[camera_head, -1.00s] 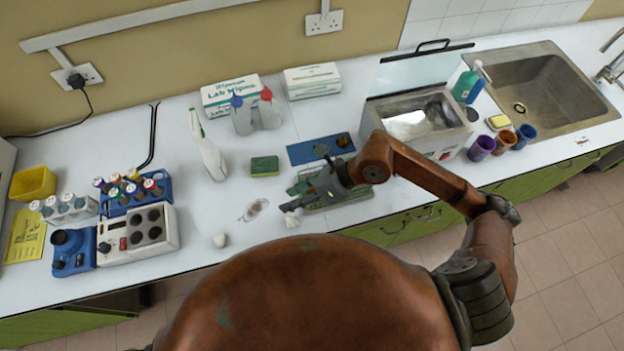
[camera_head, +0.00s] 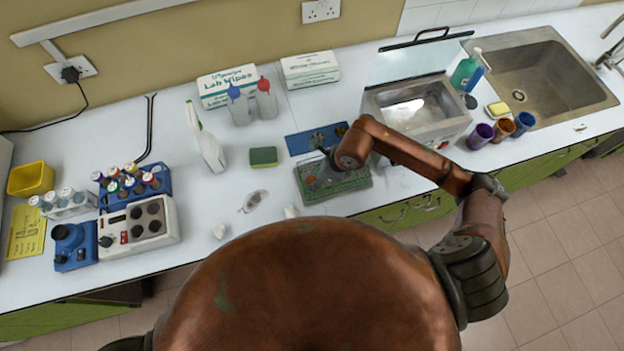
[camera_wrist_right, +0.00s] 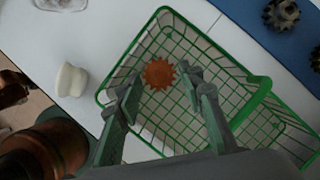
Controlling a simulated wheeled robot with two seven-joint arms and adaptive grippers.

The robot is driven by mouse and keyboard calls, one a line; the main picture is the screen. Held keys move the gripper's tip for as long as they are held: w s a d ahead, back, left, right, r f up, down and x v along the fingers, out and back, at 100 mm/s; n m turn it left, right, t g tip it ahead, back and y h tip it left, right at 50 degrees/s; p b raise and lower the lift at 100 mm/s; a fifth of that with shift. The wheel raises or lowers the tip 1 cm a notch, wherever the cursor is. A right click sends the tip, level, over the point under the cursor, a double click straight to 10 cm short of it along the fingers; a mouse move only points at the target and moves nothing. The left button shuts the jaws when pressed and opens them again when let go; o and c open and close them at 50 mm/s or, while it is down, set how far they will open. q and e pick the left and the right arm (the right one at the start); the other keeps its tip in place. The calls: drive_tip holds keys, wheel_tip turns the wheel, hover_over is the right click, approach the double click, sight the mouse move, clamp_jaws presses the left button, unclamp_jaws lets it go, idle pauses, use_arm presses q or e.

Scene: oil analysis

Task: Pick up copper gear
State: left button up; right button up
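The copper gear (camera_wrist_right: 159,74) is a small orange-brown toothed disc in the right wrist view. It lies in a green wire basket (camera_wrist_right: 111,75), near the basket's left end in that view. My right gripper (camera_wrist_right: 160,78) is open and empty, pointing down over the basket. The gear shows between and just beyond its two fingertips, with space on both sides. My left gripper is not in view.
A blue mat (camera_head: 300,146) with dark gears (camera_wrist_right: 283,14) lies behind the basket. A white rounded piece (camera_wrist_right: 70,80) stands beside it. A green sponge (camera_head: 263,157) lies to the left, a metal bath (camera_head: 420,108) stands to the right. The counter left of the sponge is partly clear.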

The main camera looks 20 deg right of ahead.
drive_tip(key=shift+a+f, duration=0.1)
drive_tip(key=shift+c, duration=0.2)
drive_tip(key=c, duration=0.9)
